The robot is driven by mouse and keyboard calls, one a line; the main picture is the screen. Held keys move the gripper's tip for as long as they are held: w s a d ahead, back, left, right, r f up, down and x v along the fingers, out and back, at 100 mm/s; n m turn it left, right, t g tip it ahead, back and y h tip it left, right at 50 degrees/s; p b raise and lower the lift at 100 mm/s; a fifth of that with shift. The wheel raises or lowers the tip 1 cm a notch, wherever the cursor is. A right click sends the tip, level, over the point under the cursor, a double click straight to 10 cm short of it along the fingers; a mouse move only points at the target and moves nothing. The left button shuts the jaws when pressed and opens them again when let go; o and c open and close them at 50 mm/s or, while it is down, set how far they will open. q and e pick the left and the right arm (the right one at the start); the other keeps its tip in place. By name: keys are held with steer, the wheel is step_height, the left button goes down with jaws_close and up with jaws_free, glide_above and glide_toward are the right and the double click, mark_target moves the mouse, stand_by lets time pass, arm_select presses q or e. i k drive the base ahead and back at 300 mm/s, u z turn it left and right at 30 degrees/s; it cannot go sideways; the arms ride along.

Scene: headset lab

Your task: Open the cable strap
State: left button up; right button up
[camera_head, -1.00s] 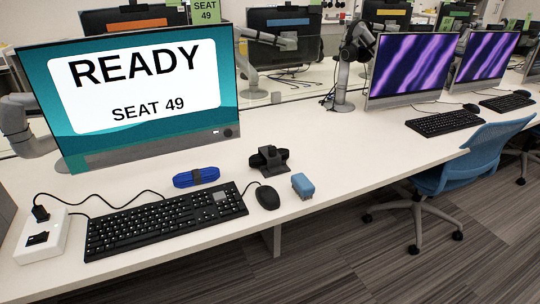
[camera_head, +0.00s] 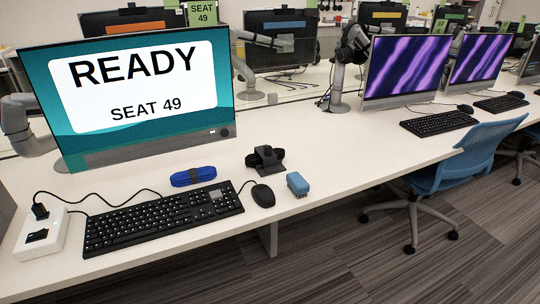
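A blue cable bundle (camera_head: 180,179) lies on the white desk, between the monitor and the keyboard. A dark strap (camera_head: 194,176) goes around its middle and looks closed, though it is too small to see its fastening. Neither of my grippers is in view.
A black keyboard (camera_head: 163,219) and mouse (camera_head: 263,195) lie in front of the bundle. A dark stand with a band (camera_head: 265,159) and a small blue block (camera_head: 297,184) are to the right. A white box (camera_head: 41,236) with a cable is at left. A monitor (camera_head: 135,90) stands behind.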

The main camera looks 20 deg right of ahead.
mark_target(269, 157)
steer(key=k, duration=1.2)
steer(key=z, duration=0.6)
steer(key=i, duration=1.55)
steer(key=u, duration=0.55)
